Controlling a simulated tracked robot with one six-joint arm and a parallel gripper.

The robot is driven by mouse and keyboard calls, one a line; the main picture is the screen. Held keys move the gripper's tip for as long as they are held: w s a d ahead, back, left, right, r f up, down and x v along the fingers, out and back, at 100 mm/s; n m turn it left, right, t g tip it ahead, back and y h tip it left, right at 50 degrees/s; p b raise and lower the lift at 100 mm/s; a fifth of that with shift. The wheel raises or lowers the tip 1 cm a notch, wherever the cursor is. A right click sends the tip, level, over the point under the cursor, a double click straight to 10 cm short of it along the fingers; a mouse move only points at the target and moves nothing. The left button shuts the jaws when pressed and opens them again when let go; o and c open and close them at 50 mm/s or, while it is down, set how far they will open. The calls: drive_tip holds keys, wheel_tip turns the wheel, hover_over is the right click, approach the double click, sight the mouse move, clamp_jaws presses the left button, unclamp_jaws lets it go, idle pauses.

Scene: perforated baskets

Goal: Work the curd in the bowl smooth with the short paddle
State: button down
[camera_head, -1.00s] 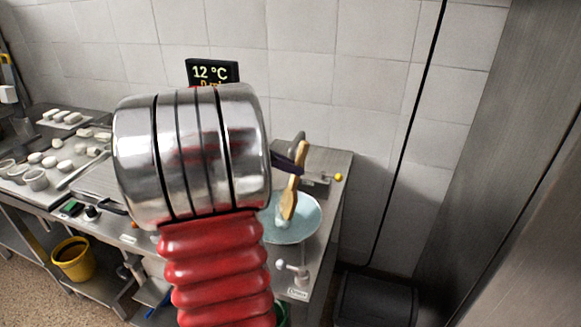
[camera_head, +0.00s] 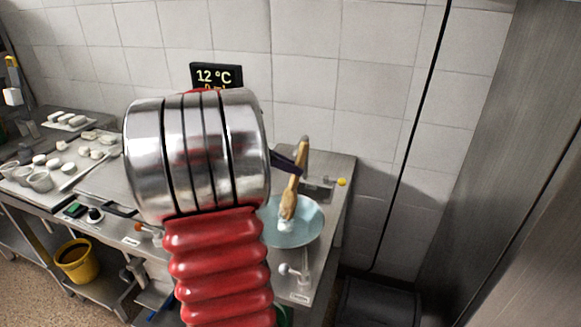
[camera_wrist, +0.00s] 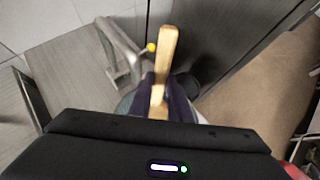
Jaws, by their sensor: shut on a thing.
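The short wooden paddle (camera_head: 288,205) is held upright, slightly tilted, over the light blue bowl (camera_head: 312,237) at the right end of the counter. My gripper (camera_head: 291,169) is shut on the paddle's handle. A white lump of curd (camera_head: 286,226) shows at the paddle's lower end, inside the bowl. In the wrist view the paddle's handle (camera_wrist: 165,60) rises between the dark fingers of my gripper (camera_wrist: 160,102). The bowl is mostly hidden there, and the curd cannot be made out.
A 12 °C display (camera_head: 216,76) is at the wall. White cheeses and moulds (camera_head: 40,181) stand on the counter at left. A yellow bucket (camera_head: 77,262) is below. A steel panel (camera_head: 470,150) rises at right.

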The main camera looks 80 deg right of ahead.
drive_tip(key=shift+a, duration=0.1)
drive_tip(key=shift+s+a+f, duration=0.1)
drive_tip(key=shift+s+a, duration=0.5)
drive_tip(key=shift+a, duration=0.05)
drive_tip(key=shift+d, duration=0.1)
idle(0.3)
drive_tip(key=shift+w+d, duration=0.55)
drive_tip(key=shift+d, duration=0.05)
drive_tip(key=shift+w+d, duration=0.15)
idle(0.4)
drive_tip(key=shift+s+a+f, duration=0.1)
drive_tip(key=shift+s+a, duration=0.65)
drive_tip(key=shift+a, duration=0.1)
